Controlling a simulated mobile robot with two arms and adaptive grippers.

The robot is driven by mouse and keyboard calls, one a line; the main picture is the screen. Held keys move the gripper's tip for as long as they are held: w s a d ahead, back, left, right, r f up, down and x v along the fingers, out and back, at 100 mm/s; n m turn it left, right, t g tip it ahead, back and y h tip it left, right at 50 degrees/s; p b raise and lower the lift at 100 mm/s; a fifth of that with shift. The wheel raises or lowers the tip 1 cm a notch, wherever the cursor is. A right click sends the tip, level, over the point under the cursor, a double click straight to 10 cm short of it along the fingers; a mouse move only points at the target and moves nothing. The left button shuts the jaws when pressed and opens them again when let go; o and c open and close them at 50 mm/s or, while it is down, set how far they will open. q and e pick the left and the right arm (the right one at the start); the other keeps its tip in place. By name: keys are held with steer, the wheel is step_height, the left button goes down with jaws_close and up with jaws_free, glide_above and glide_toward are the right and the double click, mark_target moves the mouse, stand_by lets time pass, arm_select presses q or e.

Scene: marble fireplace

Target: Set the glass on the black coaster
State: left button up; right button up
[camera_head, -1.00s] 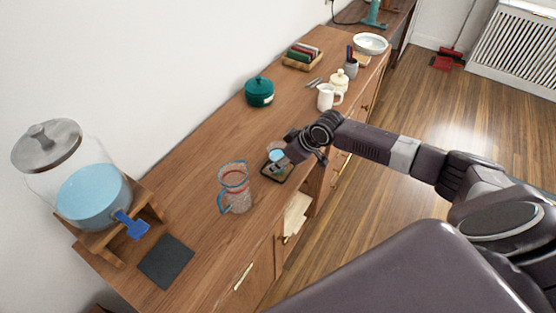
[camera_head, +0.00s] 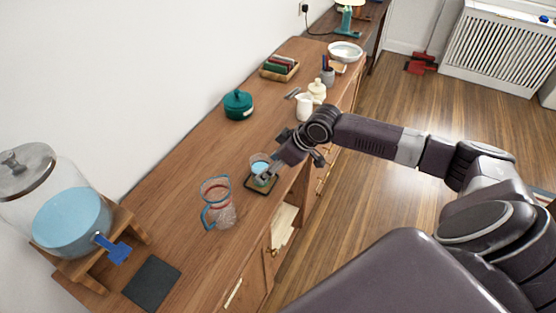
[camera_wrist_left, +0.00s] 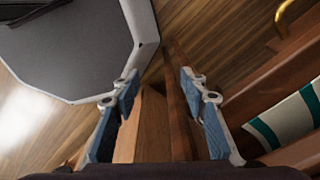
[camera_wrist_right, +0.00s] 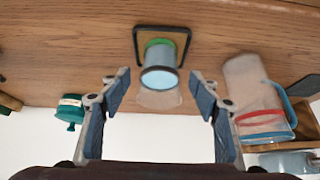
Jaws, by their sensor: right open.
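A clear glass with pale blue liquid (camera_head: 261,166) stands upright on a small square black-rimmed tray (camera_head: 260,190). In the right wrist view the glass (camera_wrist_right: 160,76) shows a green base inside the black rim (camera_wrist_right: 137,48). A flat black square coaster (camera_head: 152,283) lies bare at the near left end of the sideboard. My right gripper (camera_wrist_right: 160,95) is open, with the glass ahead between its fingers; I cannot tell if they touch it. My left gripper (camera_wrist_left: 160,88) is open and empty over the floor and cabinet front, outside the head view.
A blue-handled pitcher (camera_head: 217,204) stands between the glass and the black coaster. A drink dispenser (camera_head: 70,222) on a wooden stand is beside the coaster. A teal pot (camera_head: 238,105) and a white jug (camera_head: 304,107) stand farther along the sideboard.

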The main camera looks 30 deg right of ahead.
steer(key=v, duration=0.5)
steer(key=shift+s+r+b, duration=0.2)
steer(key=shift+r+b, duration=0.1)
steer(key=shift+d, duration=0.1)
